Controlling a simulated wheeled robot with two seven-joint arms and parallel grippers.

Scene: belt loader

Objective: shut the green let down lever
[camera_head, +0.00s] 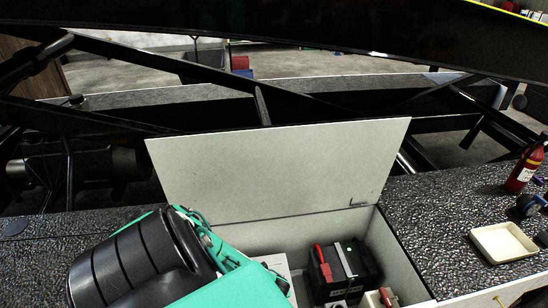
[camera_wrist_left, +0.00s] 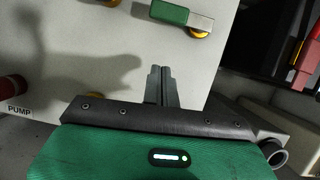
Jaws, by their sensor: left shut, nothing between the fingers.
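A green lever (camera_wrist_left: 169,12) shows at the top of the left wrist view. It lies roughly level across a pale panel (camera_wrist_left: 110,50), with a grey block at its right end and a yellow round part (camera_wrist_left: 198,33) just below that block. My left gripper (camera_wrist_left: 162,72) is shut and empty in front of the panel, below the lever and apart from it in the picture. In the head view my green and black left arm fills the lower left, and its fingertips and the lever are not visible there. My right gripper is in neither view.
A red knob (camera_wrist_left: 12,88) sits by the PUMP label. In the head view an open compartment with a raised pale lid (camera_head: 280,165) holds a black battery (camera_head: 342,268). A cream tray (camera_head: 503,242) and a red bottle (camera_head: 525,168) stand on the right deck.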

